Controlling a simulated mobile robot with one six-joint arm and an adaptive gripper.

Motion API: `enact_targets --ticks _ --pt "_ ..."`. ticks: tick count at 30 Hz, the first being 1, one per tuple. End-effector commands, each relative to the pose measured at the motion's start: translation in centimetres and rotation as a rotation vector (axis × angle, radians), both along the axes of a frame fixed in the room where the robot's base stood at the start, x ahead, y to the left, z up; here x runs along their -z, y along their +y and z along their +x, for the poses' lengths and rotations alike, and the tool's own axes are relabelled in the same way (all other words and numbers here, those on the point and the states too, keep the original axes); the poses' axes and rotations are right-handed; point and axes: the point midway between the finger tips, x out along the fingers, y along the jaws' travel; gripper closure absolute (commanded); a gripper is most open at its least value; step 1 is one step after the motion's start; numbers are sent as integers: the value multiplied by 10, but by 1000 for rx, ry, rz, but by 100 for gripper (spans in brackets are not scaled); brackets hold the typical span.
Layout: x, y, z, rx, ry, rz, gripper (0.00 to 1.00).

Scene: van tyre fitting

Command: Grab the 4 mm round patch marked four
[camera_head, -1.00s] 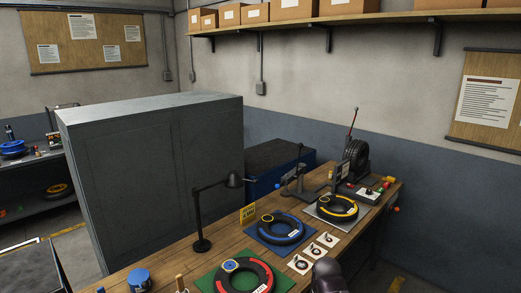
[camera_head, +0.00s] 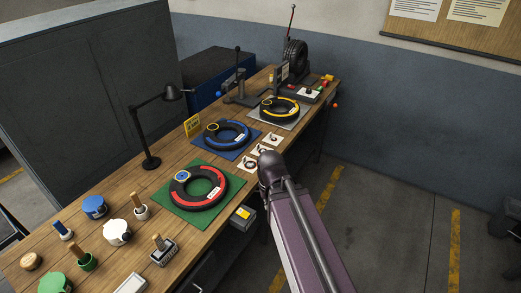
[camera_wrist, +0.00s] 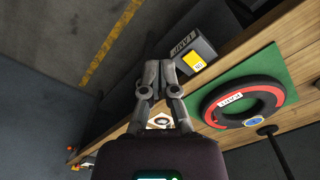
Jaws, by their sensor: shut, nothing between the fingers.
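In the head view several white cards lie along the bench's front edge, each with a small dark item on it: a far card (camera_head: 272,138), a middle card (camera_head: 261,150) and a near card (camera_head: 247,163). Their markings are too small to read, so I cannot tell which, if any, bears the patch marked four. My gripper (camera_wrist: 160,72) shows in the wrist view, shut and empty, its fingertips apart from the bench. My arm's dark joint is close to the near card in the head view, where the gripper itself is hidden.
A red-banded tyre (camera_head: 200,188) on a green mat, a blue-banded tyre (camera_head: 226,134) and a yellow-banded tyre (camera_head: 280,108) lie on the bench. A lamp (camera_head: 153,125) stands behind. A dark box (camera_head: 243,216) hangs at the bench front. Floor at right is clear.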

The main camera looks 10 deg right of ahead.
Motion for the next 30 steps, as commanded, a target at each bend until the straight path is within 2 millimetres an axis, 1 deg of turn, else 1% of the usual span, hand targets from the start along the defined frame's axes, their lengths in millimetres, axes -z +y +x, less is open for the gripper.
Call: enact_targets --ticks 14,15,17,18,19,30 --pt "0 0 0 0 0 0 100" --pt "0 0 0 0 0 0 88" --pt "0 0 0 0 0 0 70" --pt "0 0 0 0 0 0 58" --pt "0 0 0 0 0 0 51" --pt "0 0 0 0 0 0 51"
